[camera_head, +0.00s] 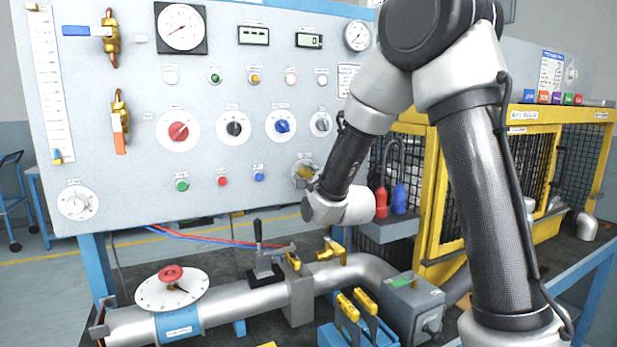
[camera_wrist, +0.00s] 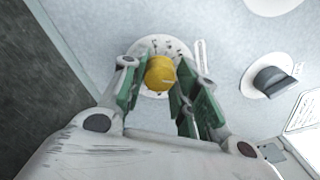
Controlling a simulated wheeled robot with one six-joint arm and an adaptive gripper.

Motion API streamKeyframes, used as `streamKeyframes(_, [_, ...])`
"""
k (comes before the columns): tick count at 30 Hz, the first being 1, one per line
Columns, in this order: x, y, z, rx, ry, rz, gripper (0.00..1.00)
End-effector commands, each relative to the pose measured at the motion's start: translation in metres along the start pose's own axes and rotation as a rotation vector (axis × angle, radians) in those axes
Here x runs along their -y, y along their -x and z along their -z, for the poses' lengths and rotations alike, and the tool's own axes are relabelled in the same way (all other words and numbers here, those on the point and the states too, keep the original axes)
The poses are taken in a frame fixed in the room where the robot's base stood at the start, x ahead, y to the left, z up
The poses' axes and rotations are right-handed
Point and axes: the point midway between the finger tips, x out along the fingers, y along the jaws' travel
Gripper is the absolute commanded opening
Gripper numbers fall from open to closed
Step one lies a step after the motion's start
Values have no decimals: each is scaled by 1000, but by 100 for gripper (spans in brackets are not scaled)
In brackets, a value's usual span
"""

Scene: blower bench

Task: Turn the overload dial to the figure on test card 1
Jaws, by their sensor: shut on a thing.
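In the wrist view, a yellow knob (camera_wrist: 160,72) sits on a round white dial plate (camera_wrist: 150,47) with dark scale marks. My gripper (camera_wrist: 156,88) has its green-padded fingers on either side of the knob and is shut on it. In the head view, my gripper (camera_head: 305,178) reaches the panel's lower right, where it and my arm partly hide the dial. The scale figures are too small to read. A printed white card (camera_head: 348,79) hangs on the panel at upper right; I cannot tell whether it is test card 1.
A row of knobs, red (camera_head: 178,131), black (camera_head: 234,129) and blue (camera_head: 282,125), lies above and left of the gripper. Below are a pipe (camera_head: 232,299) and a lever clamp (camera_head: 263,262). A yellow mesh cage (camera_head: 440,190) stands to the right.

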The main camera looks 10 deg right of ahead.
Motion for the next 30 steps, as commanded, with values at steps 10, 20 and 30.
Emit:
streamKeyframes(10, [-1, 0, 1, -3, 1, -2, 52])
streamKeyframes(20, [0, 2, 0, -1, 1, -1, 52])
streamKeyframes(30, [-1, 54, 1, -2, 1, -3, 52])
